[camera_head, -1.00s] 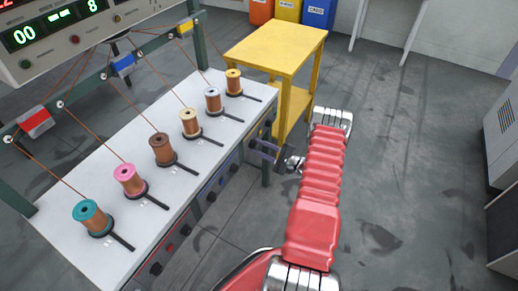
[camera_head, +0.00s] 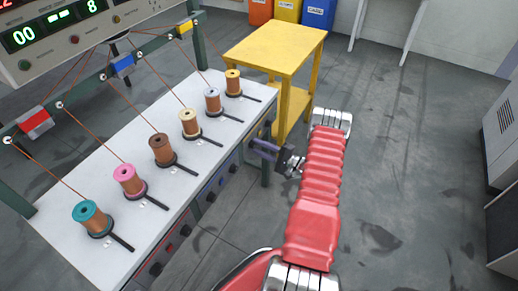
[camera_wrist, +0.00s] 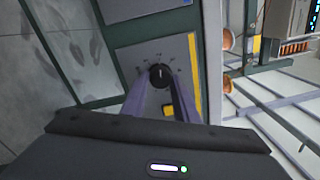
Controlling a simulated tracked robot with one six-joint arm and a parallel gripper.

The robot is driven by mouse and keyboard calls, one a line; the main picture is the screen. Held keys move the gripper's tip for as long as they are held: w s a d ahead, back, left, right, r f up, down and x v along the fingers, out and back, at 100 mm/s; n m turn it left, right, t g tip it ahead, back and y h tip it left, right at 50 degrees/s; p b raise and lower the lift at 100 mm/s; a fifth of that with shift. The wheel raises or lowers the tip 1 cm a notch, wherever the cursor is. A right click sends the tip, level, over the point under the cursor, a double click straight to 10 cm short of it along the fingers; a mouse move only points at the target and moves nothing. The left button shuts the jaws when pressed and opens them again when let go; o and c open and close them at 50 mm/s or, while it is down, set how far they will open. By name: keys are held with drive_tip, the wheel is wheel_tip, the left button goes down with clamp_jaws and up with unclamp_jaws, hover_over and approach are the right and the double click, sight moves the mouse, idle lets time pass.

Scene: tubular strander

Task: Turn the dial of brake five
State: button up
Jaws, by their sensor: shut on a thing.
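A small black round dial (camera_wrist: 160,75) with a light pointer mark and a printed scale sits on a grey panel in the wrist view. My gripper (camera_wrist: 160,84) is shut on this dial, with a purple-grey finger on either side of it. In the head view my gripper (camera_head: 255,147) reaches the front side of the bench near its far end. The held dial is hidden there, and I cannot read a brake number. Other dark dials (camera_head: 211,197) show lower along the same bench side.
The white bench (camera_head: 75,240) carries several bobbins with wires running up to a frame. A yellow table (camera_head: 275,45) stands close beyond the bench's far end. The floor right of my arm is clear, with a grey cabinet (camera_head: 500,130) at the right edge.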

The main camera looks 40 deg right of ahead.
drive_tip(key=o, duration=0.7)
drive_tip(key=shift+a+f, duration=0.15)
drive_tip(key=shift+a, duration=0.1)
drive_tip(key=o, duration=0.4)
drive_tip(key=shift+d, duration=0.15)
drive_tip(key=shift+c, duration=0.2)
drive_tip(key=shift+s, duration=0.1)
drive_tip(key=v, duration=1.3)
drive_tip(key=shift+s+d, duration=0.15)
drive_tip(key=shift+s, duration=0.15)
